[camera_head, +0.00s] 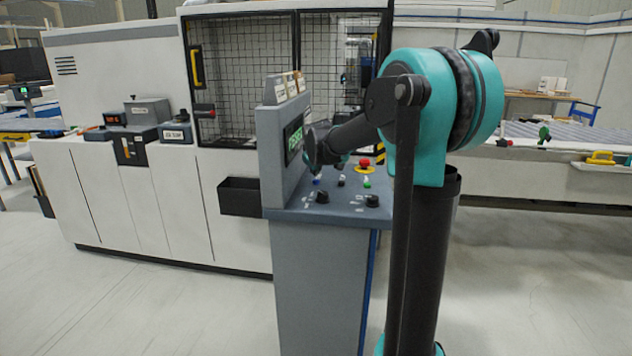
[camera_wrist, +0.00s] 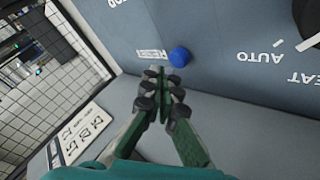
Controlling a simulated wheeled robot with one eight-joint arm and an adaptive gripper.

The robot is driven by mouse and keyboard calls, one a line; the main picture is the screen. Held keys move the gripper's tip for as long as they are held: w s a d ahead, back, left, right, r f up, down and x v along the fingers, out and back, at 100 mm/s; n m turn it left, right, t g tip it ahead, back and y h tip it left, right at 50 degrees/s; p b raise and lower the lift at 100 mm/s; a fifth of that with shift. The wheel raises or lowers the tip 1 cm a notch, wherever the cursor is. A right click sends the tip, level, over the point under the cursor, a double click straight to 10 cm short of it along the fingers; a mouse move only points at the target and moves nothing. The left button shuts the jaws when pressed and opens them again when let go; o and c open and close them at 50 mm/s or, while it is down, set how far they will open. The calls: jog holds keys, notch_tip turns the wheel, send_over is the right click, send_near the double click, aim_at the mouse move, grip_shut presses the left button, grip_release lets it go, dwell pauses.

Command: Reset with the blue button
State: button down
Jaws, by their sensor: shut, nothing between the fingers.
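The blue button (camera_wrist: 180,57) sits on the grey-blue top of the control console, beside a white label whose text I cannot read for certain. It also shows as a small blue spot in the head view (camera_head: 317,181). My gripper (camera_wrist: 166,78) is shut and empty. In the wrist view its fingertips are just below and left of the button; I cannot tell whether they touch the panel. In the head view my arm reaches over the console and hides the gripper for the most part.
A red emergency button (camera_head: 365,162) on a yellow ring, a green button (camera_head: 367,184) and black knobs (camera_head: 372,200) share the console top. An upright screen (camera_head: 294,138) stands at its left edge. A fenced machine is behind. The floor at left is clear.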

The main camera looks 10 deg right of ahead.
aim_at(316, 181)
jog(key=shift+f, duration=0.15)
dwell(0.4)
jog(key=shift+f, duration=0.25)
jog(key=shift+f, duration=0.5)
dwell(0.7)
jog(key=shift+r, duration=0.9)
jog(key=shift+r, duration=0.1)
jog(key=shift+r, duration=2.4)
